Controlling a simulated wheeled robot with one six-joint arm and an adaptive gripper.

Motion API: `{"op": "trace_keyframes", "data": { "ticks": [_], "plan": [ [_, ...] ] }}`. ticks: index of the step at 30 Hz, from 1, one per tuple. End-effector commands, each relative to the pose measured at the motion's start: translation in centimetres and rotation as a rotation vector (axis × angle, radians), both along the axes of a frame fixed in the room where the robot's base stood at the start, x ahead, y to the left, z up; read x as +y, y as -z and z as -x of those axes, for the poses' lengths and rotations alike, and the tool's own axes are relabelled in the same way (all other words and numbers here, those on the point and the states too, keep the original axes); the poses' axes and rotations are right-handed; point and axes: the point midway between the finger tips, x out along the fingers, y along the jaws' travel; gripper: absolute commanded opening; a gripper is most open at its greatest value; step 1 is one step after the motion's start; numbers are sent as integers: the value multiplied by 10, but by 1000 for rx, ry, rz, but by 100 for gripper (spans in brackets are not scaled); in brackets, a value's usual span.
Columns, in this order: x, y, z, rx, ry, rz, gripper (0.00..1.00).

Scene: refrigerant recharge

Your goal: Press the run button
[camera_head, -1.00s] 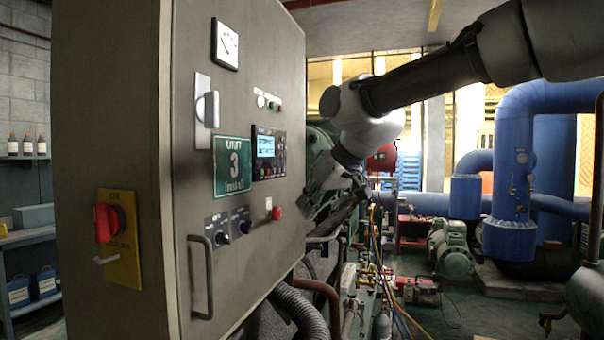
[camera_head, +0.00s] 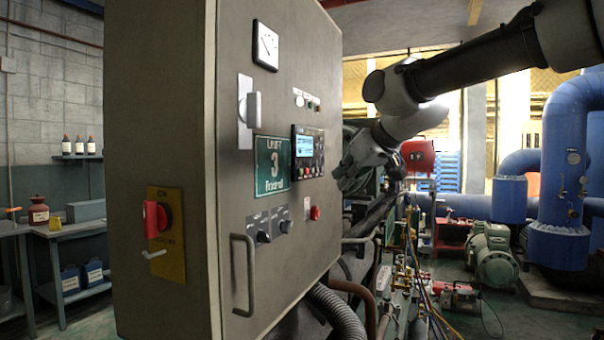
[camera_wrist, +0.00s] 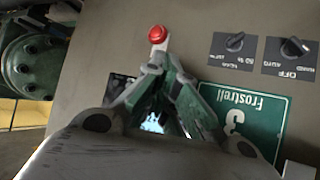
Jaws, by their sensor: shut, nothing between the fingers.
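A grey control cabinet (camera_head: 160,80) stands in the head view, its door carrying a display panel with small keys (camera_head: 308,152). No label reading "run" is legible. Small indicators or buttons (camera_head: 307,101), one green, sit above the display. A red button (camera_head: 315,213) sits below it and also shows in the wrist view (camera_wrist: 158,34). My gripper (camera_head: 343,178) is beside the door's right edge, near the display's height. In the wrist view its fingers (camera_wrist: 163,68) are shut and empty, with tips below the red button in the picture. They hide most of the display, whose lit part (camera_wrist: 152,123) shows between them.
The green Unit 3 sign (camera_head: 271,165), two black selector knobs (camera_head: 273,232) and a door handle (camera_head: 244,275) are on the door. A red rotary switch (camera_head: 157,219) is on the cabinet's side. Hoses and pipes (camera_head: 335,312) crowd the floor to the right.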

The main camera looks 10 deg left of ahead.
Motion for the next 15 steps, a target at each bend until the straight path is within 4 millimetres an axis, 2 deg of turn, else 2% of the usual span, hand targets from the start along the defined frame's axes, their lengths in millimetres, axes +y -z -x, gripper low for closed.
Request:
{"op": "trace_keyframes", "data": {
  "ticks": [6, 15],
  "plan": [
    [31, 1, -10, 1, -3, 2, 0],
    [57, 1, -21, 1, -2, 2, 0]
  ]
}}
